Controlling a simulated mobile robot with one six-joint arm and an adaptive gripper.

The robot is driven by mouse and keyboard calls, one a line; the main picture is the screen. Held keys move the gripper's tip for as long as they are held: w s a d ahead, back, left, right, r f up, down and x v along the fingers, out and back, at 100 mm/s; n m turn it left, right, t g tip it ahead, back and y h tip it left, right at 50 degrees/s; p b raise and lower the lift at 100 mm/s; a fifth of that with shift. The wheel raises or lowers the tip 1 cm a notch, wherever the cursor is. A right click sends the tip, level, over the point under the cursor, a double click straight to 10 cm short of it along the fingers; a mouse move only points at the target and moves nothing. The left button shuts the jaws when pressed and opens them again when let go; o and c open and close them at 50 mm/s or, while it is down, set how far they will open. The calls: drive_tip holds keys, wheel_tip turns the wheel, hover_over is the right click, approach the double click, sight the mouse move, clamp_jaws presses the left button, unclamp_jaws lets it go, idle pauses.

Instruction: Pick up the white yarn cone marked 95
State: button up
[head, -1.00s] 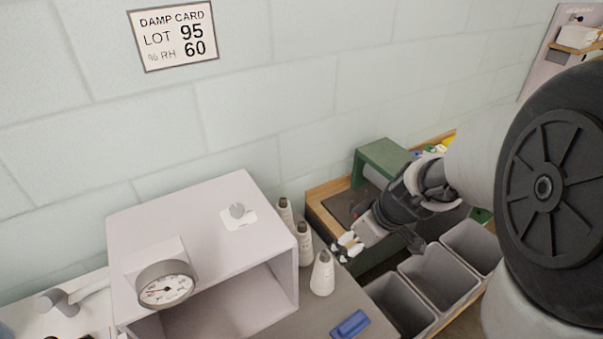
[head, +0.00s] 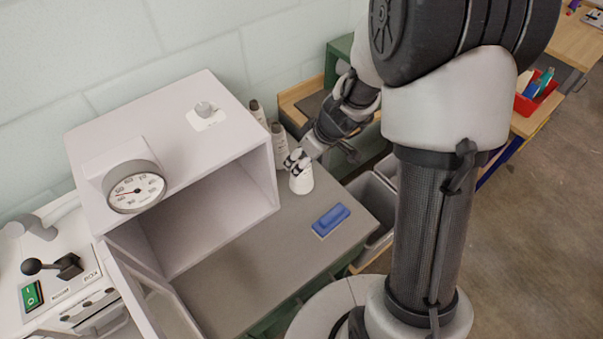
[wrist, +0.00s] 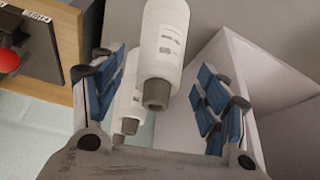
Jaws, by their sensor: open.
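Three white yarn cones with grey-brown tips stand in a row beside the pale cabinet: a back cone (head: 257,113), a middle cone (head: 279,137) and a front cone (head: 302,182). Their markings are not legible, so I cannot tell which is 95. My gripper (head: 297,161) is at the top of the front cone. In the wrist view the open blue-padded fingers (wrist: 160,82) appear on either side of a large near cone (wrist: 165,45), with gaps at both sides. Its label is too small to read. Other cones (wrist: 128,105) show behind it, partly hidden.
The pale open-fronted cabinet (head: 185,125) with a dial gauge (head: 137,193) stands close left of the cones. A blue block (head: 331,220) lies on the grey tabletop (head: 240,265), in front of them. Grey bins (head: 372,205) stand to the right. The tabletop's front is mostly clear.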

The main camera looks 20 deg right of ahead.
drive_tip(key=x, duration=0.2)
drive_tip(key=shift+w+a+f+b, duration=0.1)
drive_tip(key=shift+w+f+b, duration=0.05)
drive_tip(key=shift+f+b, duration=0.15)
drive_tip(key=shift+c, duration=0.5)
drive_tip(key=shift+r, duration=0.1)
clamp_jaws()
